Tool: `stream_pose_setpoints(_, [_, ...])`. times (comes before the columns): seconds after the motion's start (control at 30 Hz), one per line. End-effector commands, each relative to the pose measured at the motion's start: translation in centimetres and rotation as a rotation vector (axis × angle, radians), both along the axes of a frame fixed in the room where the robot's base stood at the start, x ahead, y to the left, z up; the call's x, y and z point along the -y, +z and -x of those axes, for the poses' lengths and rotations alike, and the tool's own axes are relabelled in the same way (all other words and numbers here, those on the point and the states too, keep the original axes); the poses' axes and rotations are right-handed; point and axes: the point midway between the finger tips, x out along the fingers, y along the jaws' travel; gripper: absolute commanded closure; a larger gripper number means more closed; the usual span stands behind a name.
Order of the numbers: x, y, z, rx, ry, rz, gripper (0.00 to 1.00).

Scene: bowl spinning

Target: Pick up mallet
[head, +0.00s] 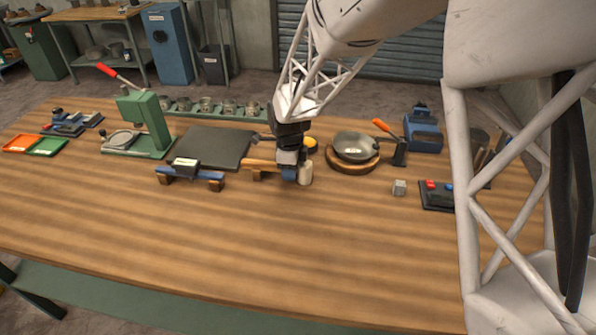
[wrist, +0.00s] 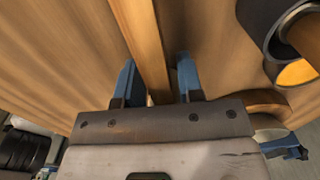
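A wooden handle, which looks like the mallet's (head: 261,163), shows just left of my gripper in the head view. Its far end is hidden behind the gripper, and I cannot tell which part is the mallet's head. In the wrist view the wooden handle (wrist: 148,45) runs down between the two blue fingers. My gripper (head: 289,176) points down, low over the table, at the handle. In the wrist view my gripper (wrist: 157,75) is open, with a finger on each side of the handle and a gap visible on the right side.
A cream cylinder (head: 305,174) stands close right of my gripper. A dark plate (head: 212,146) and a blue rack (head: 190,173) lie to the left. A metal bowl (head: 355,147) on a wooden ring is to the right. The front of the table (head: 230,240) is clear.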

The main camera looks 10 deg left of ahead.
Motion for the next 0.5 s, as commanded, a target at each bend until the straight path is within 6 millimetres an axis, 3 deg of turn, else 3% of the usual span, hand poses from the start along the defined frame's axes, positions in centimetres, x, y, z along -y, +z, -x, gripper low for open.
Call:
stream_pose_setpoints(0.03, [0.0,0.0,0.0,0.0,0.0,0.0,0.73])
stream_pose_setpoints(0.2, [0.0,0.0,0.0,0.0,0.0,0.0,0.99])
stream_pose_setpoints(0.5, [-0.01,0.07,-0.02,0.001,0.0,0.0,1.0])
